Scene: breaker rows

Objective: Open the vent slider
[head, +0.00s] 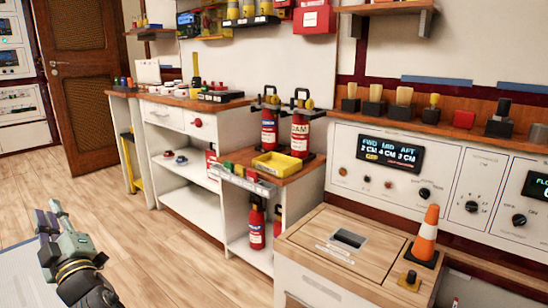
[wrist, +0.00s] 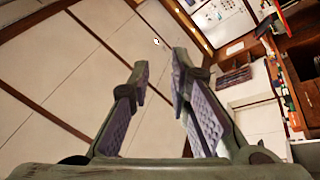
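I cannot make out a part that is clearly the vent slider in either view. A dark recessed slot (head: 348,239) is set in the wooden top of the low cabinet at front right, with small pale labels beside it. I cannot tell if it belongs to a vent. My gripper (head: 50,216) is at the lower left in the head view, above the floor and far from that cabinet. In the wrist view its two fingers (wrist: 160,72) stand apart with nothing between them, facing a pale panelled surface with brown strips.
An orange-and-white cone (head: 427,234) and a knob on a yellow base (head: 410,279) stand on the low cabinet. A control panel (head: 400,170) with a display is behind. Fire extinguishers (head: 300,130) stand near a yellow tray (head: 277,164). The wooden floor (head: 150,230) is clear.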

